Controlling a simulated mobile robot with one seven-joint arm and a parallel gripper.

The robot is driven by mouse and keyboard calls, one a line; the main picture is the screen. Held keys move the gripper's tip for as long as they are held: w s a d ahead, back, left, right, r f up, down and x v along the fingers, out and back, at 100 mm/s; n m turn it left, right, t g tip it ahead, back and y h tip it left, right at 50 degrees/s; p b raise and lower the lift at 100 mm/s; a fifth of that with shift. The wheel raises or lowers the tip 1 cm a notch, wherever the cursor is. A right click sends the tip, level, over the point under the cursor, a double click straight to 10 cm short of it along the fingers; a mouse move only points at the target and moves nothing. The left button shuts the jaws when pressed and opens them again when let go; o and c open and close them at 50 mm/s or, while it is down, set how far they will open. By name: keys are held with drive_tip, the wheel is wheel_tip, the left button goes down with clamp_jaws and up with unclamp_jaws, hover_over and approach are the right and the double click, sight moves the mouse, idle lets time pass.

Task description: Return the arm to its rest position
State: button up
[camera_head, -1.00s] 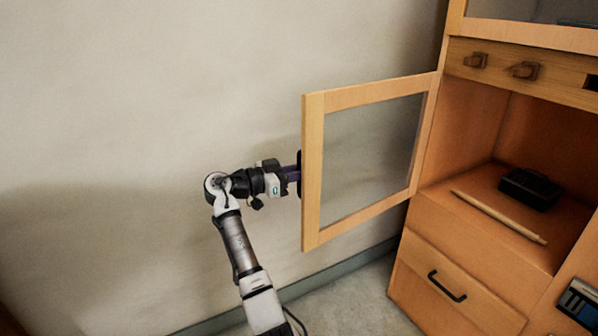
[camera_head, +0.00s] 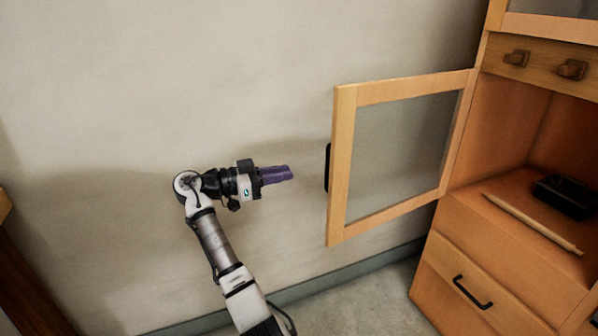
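My gripper (camera_head: 290,173) has purple fingers and points right, toward the open cabinet door. It is apart from the door's black handle (camera_head: 327,168), with a gap of bare wall showing between them. Its fingers overlap in this view, so I cannot tell whether they are open or shut. Nothing shows held at the fingertips. My arm reaches up from the bottom of the picture and bends right at the elbow. The glass-paned wooden door (camera_head: 343,170) stands swung wide open from the cabinet (camera_head: 455,235).
The open shelf holds a black box-like object (camera_head: 563,196) and a pale stick (camera_head: 530,222). Below is a drawer with a black handle (camera_head: 472,292). A plain wall (camera_head: 150,80) stands behind my arm. A brown wooden edge (camera_head: 25,270) shows at the far left.

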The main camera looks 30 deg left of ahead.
drive_tip(key=shift+s+a, duration=0.3)
drive_tip(key=shift+s, duration=0.05)
idle(0.3)
